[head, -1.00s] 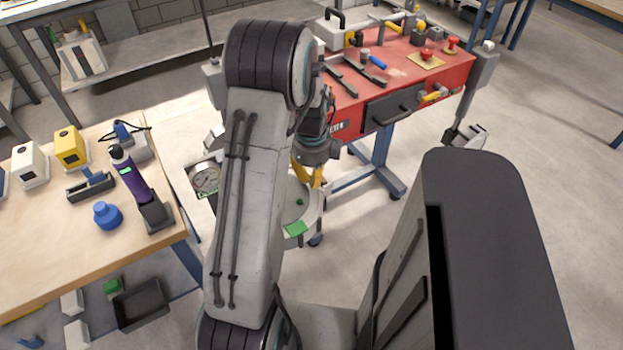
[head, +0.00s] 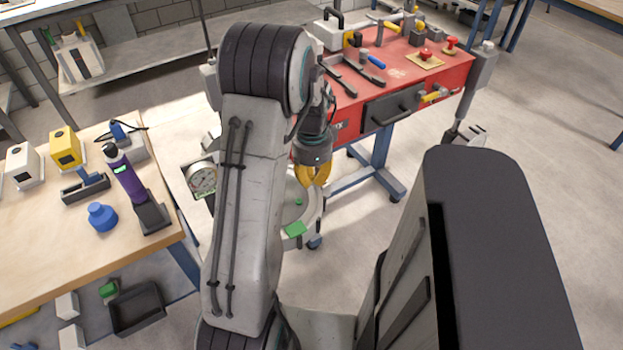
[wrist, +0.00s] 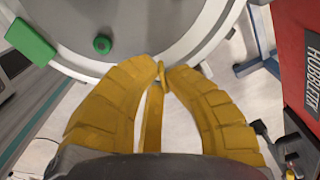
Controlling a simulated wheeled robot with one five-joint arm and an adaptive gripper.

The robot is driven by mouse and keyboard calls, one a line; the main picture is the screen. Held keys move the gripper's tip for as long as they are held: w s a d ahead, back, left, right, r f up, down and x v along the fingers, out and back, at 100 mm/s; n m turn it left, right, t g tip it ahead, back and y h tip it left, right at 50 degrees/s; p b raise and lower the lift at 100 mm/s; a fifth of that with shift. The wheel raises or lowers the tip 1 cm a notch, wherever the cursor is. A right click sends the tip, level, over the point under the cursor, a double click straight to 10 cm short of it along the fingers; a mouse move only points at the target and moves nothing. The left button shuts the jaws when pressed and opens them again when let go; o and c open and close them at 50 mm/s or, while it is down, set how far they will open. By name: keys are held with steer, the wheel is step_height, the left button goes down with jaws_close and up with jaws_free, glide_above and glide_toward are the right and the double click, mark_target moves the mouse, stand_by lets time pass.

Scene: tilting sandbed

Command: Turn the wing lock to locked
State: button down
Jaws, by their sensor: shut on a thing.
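My gripper (head: 313,180) has yellow fingers and hangs over the rim of a round grey sandbed (wrist: 205,32). In the wrist view the gripper (wrist: 161,72) has its fingertips drawn together at the rim. A small yellow piece (wrist: 161,70) shows between the tips; it looks like a wing of the wing lock, which is otherwise hidden by the fingers. I cannot read whether the lock is turned to locked. In the head view my arm hides part of the sandbed.
A red tool cart (head: 400,75) with tools stands behind and right of the gripper. A dial gauge (head: 203,178) sits beside my arm.

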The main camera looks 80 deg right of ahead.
steer(key=shift+n, duration=2)
steer(key=c, duration=1.3)
jaws_free()
steer(key=shift+r, duration=0.1)
step_height(320, 180, up, 12)
